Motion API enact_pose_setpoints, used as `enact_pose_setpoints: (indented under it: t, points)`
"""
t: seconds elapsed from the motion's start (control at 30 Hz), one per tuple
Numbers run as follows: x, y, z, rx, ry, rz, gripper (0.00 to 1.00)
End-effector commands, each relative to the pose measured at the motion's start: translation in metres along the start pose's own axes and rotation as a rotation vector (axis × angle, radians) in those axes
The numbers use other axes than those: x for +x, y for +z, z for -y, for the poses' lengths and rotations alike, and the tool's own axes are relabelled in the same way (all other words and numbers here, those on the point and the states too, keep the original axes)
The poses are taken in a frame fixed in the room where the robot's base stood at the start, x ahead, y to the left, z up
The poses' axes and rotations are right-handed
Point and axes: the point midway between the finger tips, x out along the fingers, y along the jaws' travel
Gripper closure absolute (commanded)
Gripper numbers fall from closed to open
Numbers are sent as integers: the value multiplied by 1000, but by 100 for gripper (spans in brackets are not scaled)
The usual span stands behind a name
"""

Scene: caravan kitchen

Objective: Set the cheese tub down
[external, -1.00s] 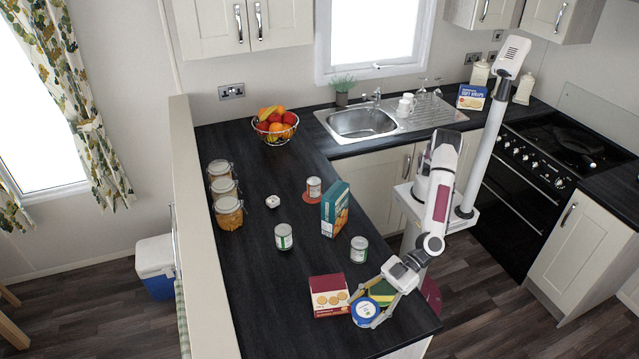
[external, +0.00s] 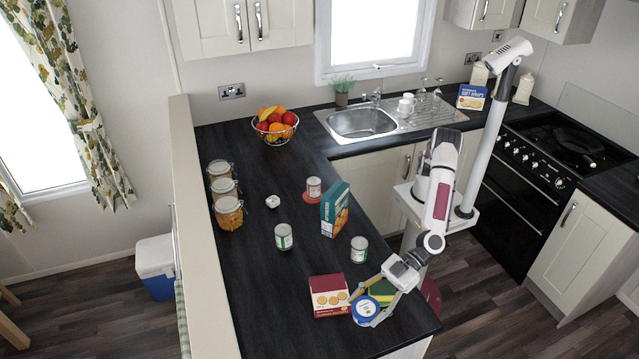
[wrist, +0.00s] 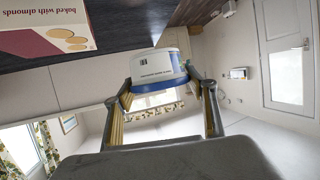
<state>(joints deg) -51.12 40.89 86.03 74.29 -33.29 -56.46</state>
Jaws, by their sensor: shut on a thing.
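The cheese tub (external: 366,310) is a round tub with a blue rim and a white and blue top, at the front end of the dark worktop in the external view. My gripper (external: 372,303) is shut on it. In the wrist view the tub (wrist: 160,70) sits between the two fingers of my gripper (wrist: 163,90), its white side with small print facing the camera. The external view does not clearly show whether the tub touches the worktop (external: 270,335) or hangs just above it.
A red and cream biscuit box (external: 329,296) stands close to the tub's left. Cans (external: 359,249) and a teal carton (external: 335,209) stand farther back. The worktop left of the biscuit box is clear.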

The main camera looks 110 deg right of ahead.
Motion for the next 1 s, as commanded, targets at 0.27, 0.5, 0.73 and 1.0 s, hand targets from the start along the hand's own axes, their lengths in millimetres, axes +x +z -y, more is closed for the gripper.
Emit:
enact_pose_setpoints:
  t: [0.27, 0.5, 0.73, 1.0]
  points:
    - [-8, -21, 0, 3, 0, -5, 68]
    - [-24, -59, 0, 5, -2, -5, 68]
    - [-36, -88, 0, 3, -1, -4, 68]
    - [-34, -109, -15, 4, 5, -3, 68]
